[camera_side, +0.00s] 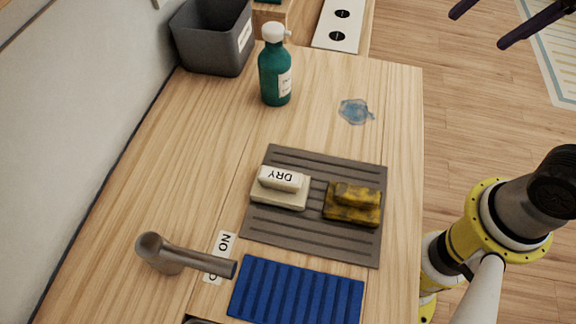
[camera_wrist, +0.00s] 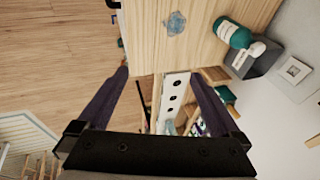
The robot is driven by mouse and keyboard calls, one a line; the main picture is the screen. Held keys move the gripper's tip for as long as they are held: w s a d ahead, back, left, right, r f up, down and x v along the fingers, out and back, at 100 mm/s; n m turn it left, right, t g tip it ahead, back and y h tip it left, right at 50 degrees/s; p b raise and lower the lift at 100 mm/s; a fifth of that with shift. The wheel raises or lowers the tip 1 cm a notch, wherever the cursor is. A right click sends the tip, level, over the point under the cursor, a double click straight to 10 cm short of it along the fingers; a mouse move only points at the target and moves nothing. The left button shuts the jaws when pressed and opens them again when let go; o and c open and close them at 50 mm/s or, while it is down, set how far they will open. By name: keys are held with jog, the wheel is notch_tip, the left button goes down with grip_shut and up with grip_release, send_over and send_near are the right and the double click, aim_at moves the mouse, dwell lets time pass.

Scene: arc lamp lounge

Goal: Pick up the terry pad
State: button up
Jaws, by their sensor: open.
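None of the things on the counter is plainly marked as the terry pad. On a grey ribbed mat (camera_side: 310,240) lie a cream pad (camera_side: 293,200) topped by a pale block marked DRY (camera_side: 280,178), and a mottled yellow and black pad (camera_side: 350,210) to its right, with a raised upper part. A blue ribbed pad or mat (camera_side: 295,292) lies in front of the grey mat. My gripper (camera_side: 478,30) is open and empty at the top right of the side view, well away from these. Its fingers also show apart in the wrist view (camera_wrist: 160,73), where the pads are out of sight.
A green pump bottle (camera_side: 275,75), a grey bin (camera_side: 212,38) and a blue wet patch (camera_side: 355,111) are toward the back. The patch also shows in the wrist view (camera_wrist: 175,23). A metal tap (camera_side: 185,254) stands at the front left, over a partly hidden label (camera_side: 222,245).

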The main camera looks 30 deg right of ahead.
jog(key=w+a+r+m+g, duration=0.1)
jog(key=w+a+m+g, duration=0.1)
jog(key=w+a, duration=0.45)
jog(key=n+g, duration=0.2)
jog(key=g, duration=0.1)
send_over(280, 176)
notch_tip(280, 176, down, 10)
jog(key=shift+h, duration=0.3)
notch_tip(280, 176, down, 14)
jog(key=shift+r, duration=0.25)
jog(key=c, duration=1)
jog(key=shift+c, duration=0.2)
